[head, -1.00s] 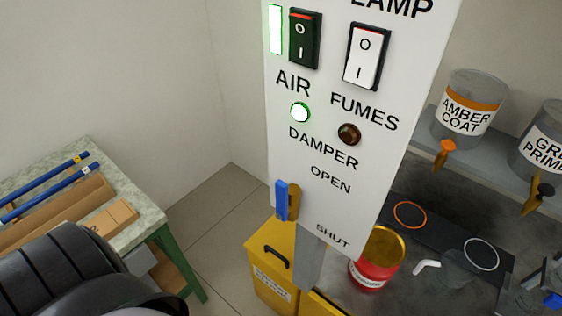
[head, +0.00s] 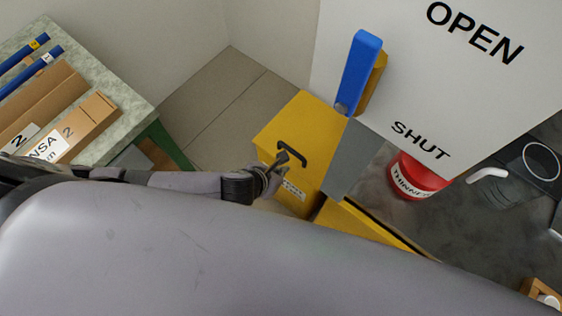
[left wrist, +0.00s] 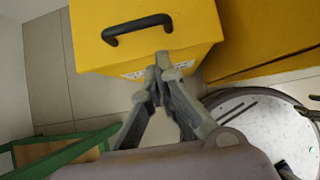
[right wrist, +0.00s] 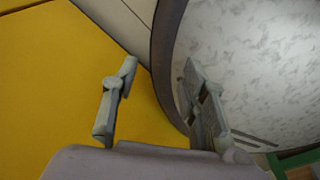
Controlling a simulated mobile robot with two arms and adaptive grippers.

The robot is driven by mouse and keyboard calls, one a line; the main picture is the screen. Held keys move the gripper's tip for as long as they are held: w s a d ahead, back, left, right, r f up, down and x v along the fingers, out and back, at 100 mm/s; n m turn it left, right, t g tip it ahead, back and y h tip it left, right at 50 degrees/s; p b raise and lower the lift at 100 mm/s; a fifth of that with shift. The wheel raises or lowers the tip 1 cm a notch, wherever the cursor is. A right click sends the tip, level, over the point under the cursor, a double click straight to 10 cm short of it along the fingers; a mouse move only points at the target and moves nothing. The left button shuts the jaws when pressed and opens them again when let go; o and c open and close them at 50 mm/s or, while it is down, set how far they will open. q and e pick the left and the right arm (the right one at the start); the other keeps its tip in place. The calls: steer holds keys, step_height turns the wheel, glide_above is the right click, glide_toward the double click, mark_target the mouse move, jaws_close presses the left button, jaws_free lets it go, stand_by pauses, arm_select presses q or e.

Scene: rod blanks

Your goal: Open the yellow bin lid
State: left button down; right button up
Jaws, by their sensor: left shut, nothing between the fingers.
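The yellow bin (head: 297,123) stands on the floor with its lid down and a black handle (head: 291,150) on the lid. The left wrist view shows the lid (left wrist: 190,22) and its handle (left wrist: 137,30) too. My left gripper (head: 285,158) is shut and empty at the handle's front side; in the left wrist view its fingertips (left wrist: 161,63) lie over the front edge of the bin, just short of the handle. I cannot tell whether they touch the bin. My right gripper (right wrist: 160,85) is open and empty, over a yellow surface (right wrist: 65,85) and a round pale disc (right wrist: 255,65).
A white panel (head: 440,90) with a blue lever (head: 360,70) hangs right of the bin. A red thinner can (head: 418,178) stands beyond it. A bench (head: 105,75) with rods and boxes is at the left. Another yellow box (head: 365,225) sits beside the bin.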

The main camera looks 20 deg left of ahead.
arm_select(q)
steer(key=b, duration=0.2)
glide_toward(297, 166)
steer(key=x, duration=0.4)
steer(key=shift+w+f, duration=0.15)
steer(key=shift+w+d+f, duration=0.2)
steer(key=shift+w+f, duration=0.1)
steer(key=shift+f, duration=0.15)
steer(key=shift+w+f, duration=0.1)
arm_select(e)
steer(key=shift+s+d+f, duration=0.1)
steer(key=shift+d+f, duration=0.05)
steer(key=shift+f, duration=0.35)
steer(key=shift+d+f, duration=0.15)
steer(key=shift+f, duration=0.3)
steer(key=shift+a, duration=0.25)
